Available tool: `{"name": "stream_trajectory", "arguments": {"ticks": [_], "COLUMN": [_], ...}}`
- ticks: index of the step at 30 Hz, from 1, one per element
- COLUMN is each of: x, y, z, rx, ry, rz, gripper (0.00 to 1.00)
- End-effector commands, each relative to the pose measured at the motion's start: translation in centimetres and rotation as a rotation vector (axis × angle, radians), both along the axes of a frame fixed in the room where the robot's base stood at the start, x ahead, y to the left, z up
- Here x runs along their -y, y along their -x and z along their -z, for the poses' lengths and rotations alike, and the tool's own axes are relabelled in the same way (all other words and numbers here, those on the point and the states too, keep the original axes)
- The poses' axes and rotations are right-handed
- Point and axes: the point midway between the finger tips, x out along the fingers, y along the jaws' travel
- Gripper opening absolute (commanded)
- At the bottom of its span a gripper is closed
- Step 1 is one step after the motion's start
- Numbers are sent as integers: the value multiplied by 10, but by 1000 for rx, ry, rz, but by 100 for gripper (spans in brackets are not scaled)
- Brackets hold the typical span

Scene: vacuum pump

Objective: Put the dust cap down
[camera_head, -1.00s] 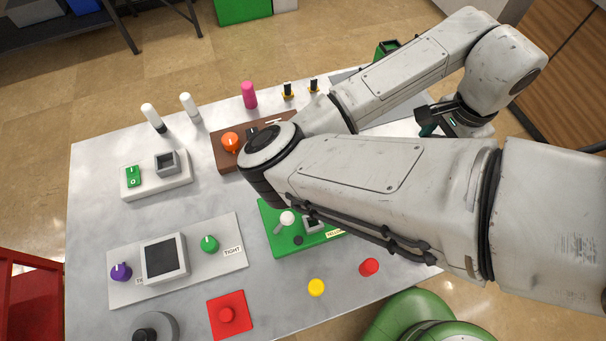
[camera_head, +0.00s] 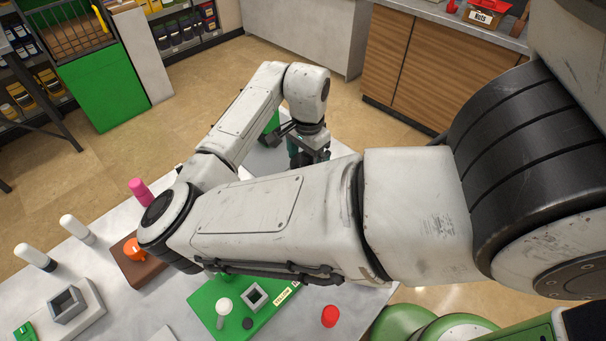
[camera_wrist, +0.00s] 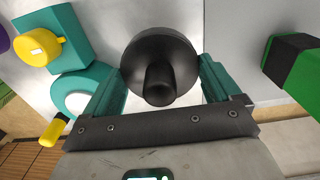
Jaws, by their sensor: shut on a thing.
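My gripper (camera_wrist: 163,80) has teal fingers on both sides of a round black dust cap (camera_wrist: 160,60) with a stubby handle, and is shut on it. The cap is over a pale grey surface in the wrist view; whether it touches that surface I cannot tell. In the head view my gripper (camera_head: 309,158) points down over the far right end of the grey table (camera_head: 110,282).
In the wrist view a teal block with a yellow knob (camera_wrist: 38,45) and a teal disc (camera_wrist: 78,98) are close left; a green-and-black block (camera_wrist: 295,65) is right. In the head view, a green panel (camera_head: 205,300), red cap (camera_head: 330,316) and pink cylinder (camera_head: 141,192) are nearer.

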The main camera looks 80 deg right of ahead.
Motion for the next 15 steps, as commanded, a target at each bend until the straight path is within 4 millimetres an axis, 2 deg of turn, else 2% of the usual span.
{"name": "stream_trajectory", "arguments": {"ticks": [1,10,15], "x": [3,10,12], "y": [-3,-10,-13], "z": [9,19,41], "rx": [2,1,1], "ry": [0,1,-1], "rz": [0,-1,0], "gripper": [60,60,60]}}
